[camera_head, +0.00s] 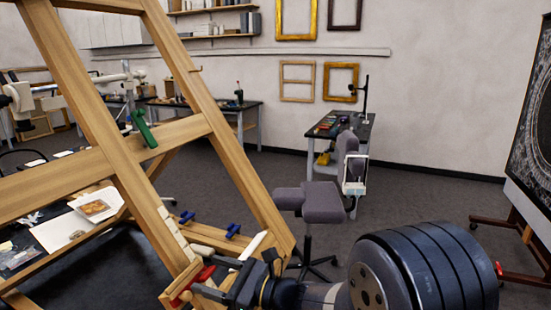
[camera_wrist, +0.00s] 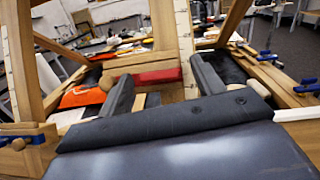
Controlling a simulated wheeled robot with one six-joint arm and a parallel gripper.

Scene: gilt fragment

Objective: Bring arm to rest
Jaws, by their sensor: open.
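My gripper (camera_head: 222,283) is low in the middle of the head view, at the lower corner of a large wooden frame (camera_head: 105,140). In the wrist view my gripper (camera_wrist: 162,86) has its two dark jaws spread apart. A red clamp part (camera_wrist: 150,76) shows beyond and between the jaws, in front of a wooden upright. The red clamp (camera_head: 190,285) also shows beside the fingertips in the head view. I cannot tell whether the jaws touch anything. My arm's thick dark link fills the lower right of the head view.
Blue clamps (camera_head: 233,230) and a green clamp (camera_head: 143,127) sit on the wooden frame. A grey chair (camera_head: 310,203) stands behind my arm. A small workbench (camera_head: 340,127) stands farther back, and an easel (camera_head: 490,220) at right. Dark floor between them is open.

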